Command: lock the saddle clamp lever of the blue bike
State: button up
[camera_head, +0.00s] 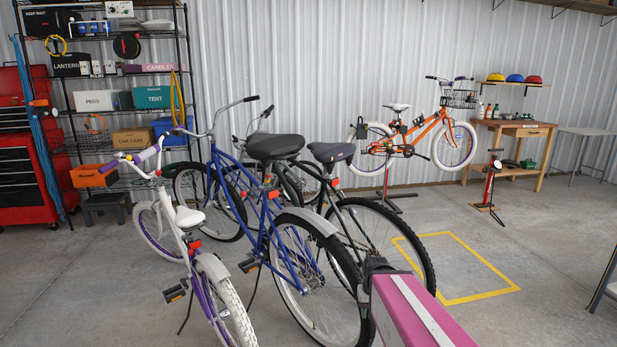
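The blue bike (262,228) stands in the middle, its rear wheel towards me. Its black saddle (274,147) sits on a seat post above the blue frame. A small red part (271,194) shows at the top of the seat tube below the saddle; it is too small to tell the lever from other fittings or how it is set. A pink arm link of mine with a white stripe comes in from the bottom edge. A dark end piece (376,272) lies at its far end, in front of the rear wheels and right of the blue bike's saddle; no fingers can be made out.
A white and purple bike (190,217) stands close on the left, a dark bike (370,215) close on the right. An orange bike (437,122) hangs on a stand behind. A yellow floor outline (483,299) encloses clear floor at right. Shelves (185,80) stand back left.

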aim_at(243, 194)
jog(key=k+j, duration=0.1)
jog(key=j, duration=0.25)
jog(key=k+j+z, duration=0.15)
jog(key=j, duration=0.2)
jog(key=k+j, duration=0.1)
jog(key=j, duration=0.25)
jog(key=k+j+z, duration=0.15)
jog(key=j, duration=0.2)
jog(key=k+j, duration=0.15)
jog(key=j, duration=0.15)
jog(key=i+j+z, duration=0.1)
jog(key=j+z, duration=0.15)
jog(key=j, duration=0.8)
jog(key=j+z, duration=0.25)
jog(key=j, duration=0.8)
jog(key=k+j+z, duration=0.1)
jog(key=j+z, duration=0.15)
jog(key=j, duration=1.65)
jog(key=i+l+z, duration=0.05)
